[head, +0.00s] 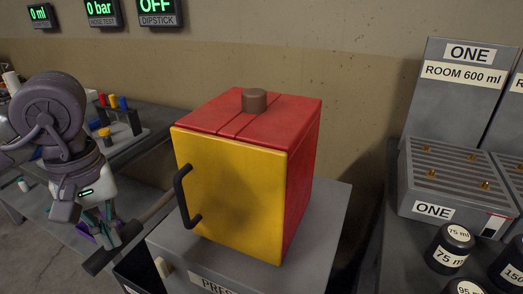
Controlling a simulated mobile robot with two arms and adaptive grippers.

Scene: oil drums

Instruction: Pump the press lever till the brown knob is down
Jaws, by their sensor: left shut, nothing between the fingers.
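The press is a red box (305,150) with a closed yellow door (240,190) and a black door handle (181,198). It stands on a grey base (312,225) with a partly cut-off "PRES" label. The brown knob (254,100) stands up from the top of the box. The press lever (126,234) slants down to the left from the base and ends in a dark grip. My left gripper (107,238) is shut and empty, pointing down at the lever; I cannot tell if it touches. My right gripper is out of view.
At the left, a grey bench holds a rack (122,130) with coloured-topped tubes. At the right, a grey box labelled ONE (435,182) and several dark weights (450,247) stand on a table. Displays (103,12) hang on the back wall.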

